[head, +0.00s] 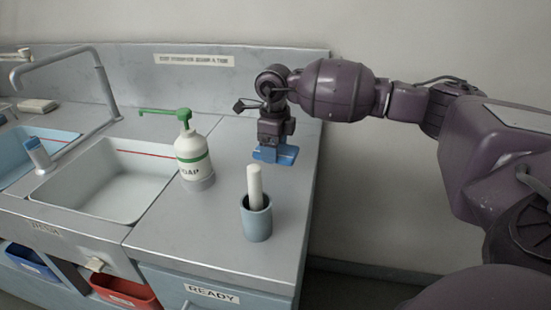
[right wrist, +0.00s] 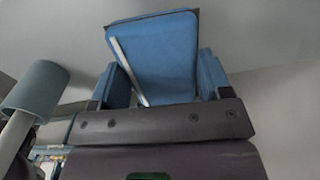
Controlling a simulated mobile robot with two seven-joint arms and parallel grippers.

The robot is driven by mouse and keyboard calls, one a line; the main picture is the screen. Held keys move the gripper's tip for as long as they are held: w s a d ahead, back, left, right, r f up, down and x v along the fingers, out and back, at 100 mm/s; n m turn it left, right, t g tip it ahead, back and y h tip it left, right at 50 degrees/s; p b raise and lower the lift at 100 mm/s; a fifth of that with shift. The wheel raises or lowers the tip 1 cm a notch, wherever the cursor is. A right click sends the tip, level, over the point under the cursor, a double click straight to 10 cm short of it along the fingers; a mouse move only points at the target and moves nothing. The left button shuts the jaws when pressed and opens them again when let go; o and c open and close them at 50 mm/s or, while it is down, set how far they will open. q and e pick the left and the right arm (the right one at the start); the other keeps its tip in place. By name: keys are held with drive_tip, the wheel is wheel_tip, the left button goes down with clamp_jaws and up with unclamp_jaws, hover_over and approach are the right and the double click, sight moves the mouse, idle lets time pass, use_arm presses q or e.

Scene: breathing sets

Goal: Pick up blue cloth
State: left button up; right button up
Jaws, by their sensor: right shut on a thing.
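The blue cloth (head: 287,155) is held under my right gripper (head: 272,150), over the right part of the grey counter in the head view. In the right wrist view the blue cloth (right wrist: 160,50) shows as a flat blue piece between the two fingers of my right gripper (right wrist: 160,80), with a pale strip along it. My right gripper is shut on it. A shadow lies on the counter to its left, and the cloth looks a little above the surface. My left gripper is not in view.
A blue-grey cup (head: 257,220) with a white rod stands in front of the gripper. A white soap bottle (head: 192,155) with a green pump stands to its left. Sinks (head: 105,185) and a tap lie farther left. A wall (head: 400,200) is at the right.

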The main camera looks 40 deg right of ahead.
wheel_tip(320, 180, up, 15)
drive_tip(key=p, duration=0.1)
drive_tip(key=shift+r, duration=0.15)
drive_tip(key=o, duration=0.3)
drive_tip(key=shift+c, duration=1)
